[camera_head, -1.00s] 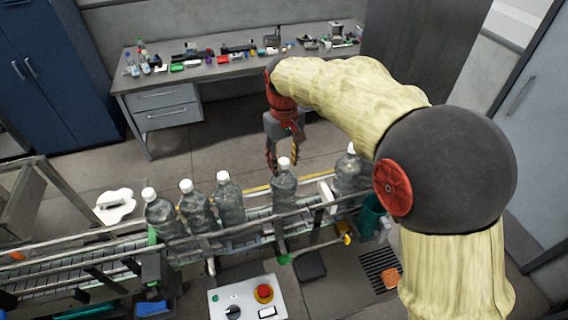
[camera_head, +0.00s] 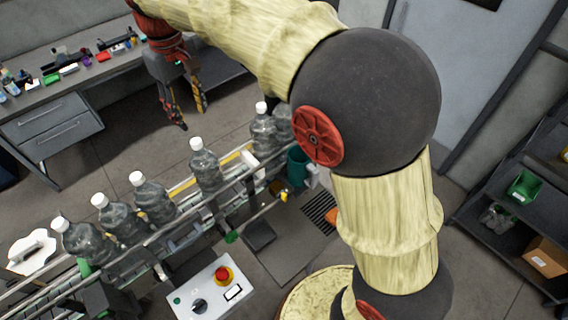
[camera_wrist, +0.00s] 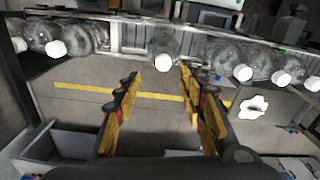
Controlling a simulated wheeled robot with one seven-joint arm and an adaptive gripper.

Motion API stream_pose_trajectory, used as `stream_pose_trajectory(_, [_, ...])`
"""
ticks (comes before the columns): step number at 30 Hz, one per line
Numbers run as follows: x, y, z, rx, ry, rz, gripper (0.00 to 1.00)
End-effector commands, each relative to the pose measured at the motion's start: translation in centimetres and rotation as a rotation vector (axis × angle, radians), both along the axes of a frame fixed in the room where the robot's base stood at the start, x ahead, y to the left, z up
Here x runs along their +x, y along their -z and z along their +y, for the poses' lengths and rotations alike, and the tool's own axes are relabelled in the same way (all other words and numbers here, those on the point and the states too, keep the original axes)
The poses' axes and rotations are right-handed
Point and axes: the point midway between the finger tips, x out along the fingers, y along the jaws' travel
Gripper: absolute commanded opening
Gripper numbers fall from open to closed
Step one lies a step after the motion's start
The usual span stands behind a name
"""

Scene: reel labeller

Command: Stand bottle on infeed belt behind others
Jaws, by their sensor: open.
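My gripper (camera_head: 193,116) is open and empty on the far side of the infeed belt (camera_head: 182,222). It is apart from a lone clear bottle (camera_head: 207,172) with a white cap, which stands upright on the belt. In the wrist view that bottle (camera_wrist: 163,45) is ahead, beyond the open fingers (camera_wrist: 158,74). To its left in the head view, three similar bottles stand in a row: one near it (camera_head: 153,201), one in the middle (camera_head: 118,222) and one at the end (camera_head: 85,243). To its right stand another bottle (camera_head: 264,135) and one partly hidden by my arm (camera_head: 284,122).
A control panel (camera_head: 205,290) with a red button is in front of the belt. A cluttered workbench (camera_head: 60,90) stands behind, with open floor between. A shelf (camera_head: 510,215) with bins is at right. A green bin (camera_head: 297,166) is near the belt's right part.

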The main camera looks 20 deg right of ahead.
Motion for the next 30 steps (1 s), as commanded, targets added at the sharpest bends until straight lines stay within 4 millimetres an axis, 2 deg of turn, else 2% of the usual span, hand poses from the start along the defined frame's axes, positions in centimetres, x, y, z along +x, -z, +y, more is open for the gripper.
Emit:
stream_pose_trajectory(3, [-2.9,-1.7,-3.0,0.017,0.054,-0.055,0.4])
stream_pose_trajectory(8, [-8.4,-2.8,-7.7,0.044,0.152,-0.153,0.4])
stream_pose_trajectory(13, [-14.9,-2.1,-11.7,0.07,0.255,-0.258,0.4])
stream_pose_trajectory(18, [-20.9,0.3,-14.7,0.092,0.351,-0.359,0.4])
stream_pose_trajectory(21, [-23.5,2.0,-15.7,0.101,0.395,-0.405,0.4])
stream_pose_trajectory(24, [-25.2,3.4,-16.4,0.106,0.424,-0.437,0.4])
stream_pose_trajectory(30, [-26.3,4.5,-16.8,0.11,0.446,-0.458,0.4])
